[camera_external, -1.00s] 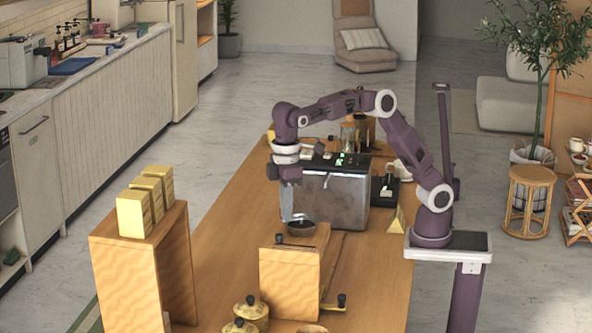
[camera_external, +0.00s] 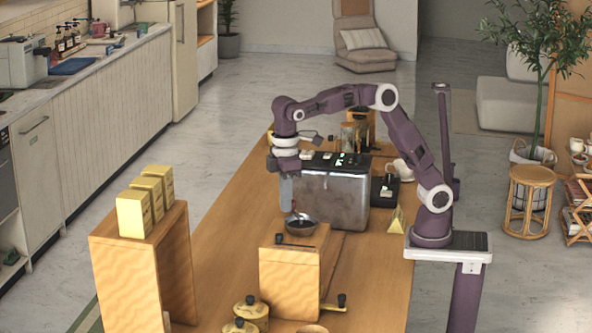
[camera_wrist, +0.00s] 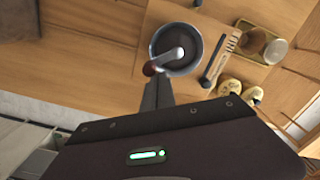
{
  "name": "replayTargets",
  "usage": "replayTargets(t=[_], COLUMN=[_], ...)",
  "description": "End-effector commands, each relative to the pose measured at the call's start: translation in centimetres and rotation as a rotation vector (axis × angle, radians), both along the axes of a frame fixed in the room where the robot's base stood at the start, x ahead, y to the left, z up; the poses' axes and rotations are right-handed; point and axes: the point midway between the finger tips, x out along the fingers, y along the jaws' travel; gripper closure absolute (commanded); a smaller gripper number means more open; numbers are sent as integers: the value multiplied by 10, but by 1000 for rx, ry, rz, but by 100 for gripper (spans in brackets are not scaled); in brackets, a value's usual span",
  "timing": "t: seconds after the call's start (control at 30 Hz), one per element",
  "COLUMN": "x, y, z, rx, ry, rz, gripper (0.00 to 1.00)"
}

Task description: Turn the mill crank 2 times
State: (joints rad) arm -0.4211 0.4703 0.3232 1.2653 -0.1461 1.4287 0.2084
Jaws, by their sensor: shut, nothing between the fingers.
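The knob also shows in the external view (camera_external: 294,207). My gripper (camera_external: 287,207) is shut and empty, pointing down beside the knob; its fingers (camera_wrist: 160,82) show just below the knob in the wrist view. I cannot tell whether they touch it.
A metal machine (camera_external: 332,200) stands close behind the mill. A wooden stand (camera_external: 125,260) bears yellow packages at left. Table left of the mill is clear.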

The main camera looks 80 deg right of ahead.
Motion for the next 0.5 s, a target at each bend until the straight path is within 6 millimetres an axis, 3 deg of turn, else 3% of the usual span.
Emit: replayTargets(t=[0.5], x=[-9], y=[-16], z=[0], rx=[-1], ry=[-1], rz=[0], gripper=[100])
